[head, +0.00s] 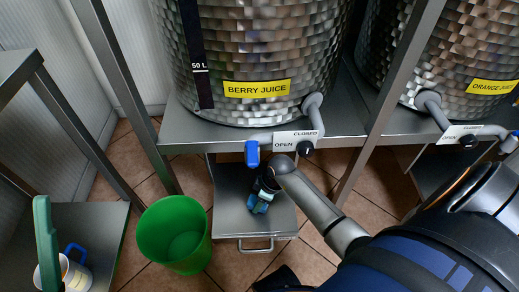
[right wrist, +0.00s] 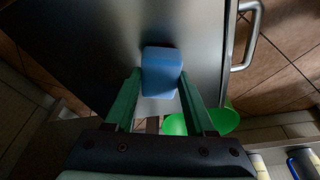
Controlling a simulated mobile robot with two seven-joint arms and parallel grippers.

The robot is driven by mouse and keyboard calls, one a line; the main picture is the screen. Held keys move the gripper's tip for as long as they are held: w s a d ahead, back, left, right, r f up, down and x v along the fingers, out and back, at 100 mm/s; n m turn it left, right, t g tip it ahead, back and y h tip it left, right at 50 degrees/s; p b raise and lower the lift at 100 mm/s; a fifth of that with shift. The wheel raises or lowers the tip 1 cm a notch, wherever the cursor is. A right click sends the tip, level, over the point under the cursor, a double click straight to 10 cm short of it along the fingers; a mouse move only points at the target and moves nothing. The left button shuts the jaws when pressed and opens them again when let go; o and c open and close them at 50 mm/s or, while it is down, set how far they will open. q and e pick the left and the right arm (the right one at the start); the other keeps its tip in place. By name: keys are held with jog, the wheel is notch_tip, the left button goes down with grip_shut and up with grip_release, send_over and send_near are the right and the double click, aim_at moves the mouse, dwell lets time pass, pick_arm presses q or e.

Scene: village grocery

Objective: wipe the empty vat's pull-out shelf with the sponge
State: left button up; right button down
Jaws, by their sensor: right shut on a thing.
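A metal pull-out shelf (head: 228,213) with a front handle (head: 256,245) stands out below the vat labelled BERRY JUICE (head: 255,60). My right gripper (head: 264,192) is over this shelf, shut on a blue sponge (head: 258,204). In the right wrist view the sponge (right wrist: 161,72) sits between the green fingertips, over the bare metal shelf (right wrist: 200,40). I cannot tell whether it touches the surface. A green upright piece (head: 44,240) at lower left looks like a finger of my left gripper; its opening does not show. The vat's inside is hidden.
A green bucket (head: 174,235) stands on the tiled floor left of the shelf. A grey side table (head: 105,225) at left holds a mug with a blue handle (head: 76,274). The tap with a blue lever (head: 252,153) hangs above the shelf. The ORANGE JUICE vat (head: 450,50) is at right.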

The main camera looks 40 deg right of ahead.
jog(key=shift+f+b, duration=0.35)
jog(key=shift+f, duration=0.35)
jog(key=shift+s+d+r+p, duration=0.15)
jog(key=shift+s+d+p, duration=0.4)
jog(key=shift+d, duration=0.2)
jog(key=shift+s+d+p, duration=0.25)
jog(key=shift+d+p, duration=0.05)
jog(key=shift+d, duration=0.15)
jog(key=shift+s+d+p, duration=0.2)
jog(key=shift+d+p, duration=0.1)
jog(key=shift+d, duration=0.15)
jog(key=shift+w+a+f+p, duration=0.2)
jog(key=shift+w+a, duration=0.25)
jog(key=shift+a, duration=0.35)
jog(key=shift+w+a+f+p, duration=0.15)
jog(key=shift+w+a, duration=0.25)
jog(key=shift+a, duration=0.35)
jog(key=shift+a+f, duration=0.1)
jog(key=shift+a, duration=0.1)
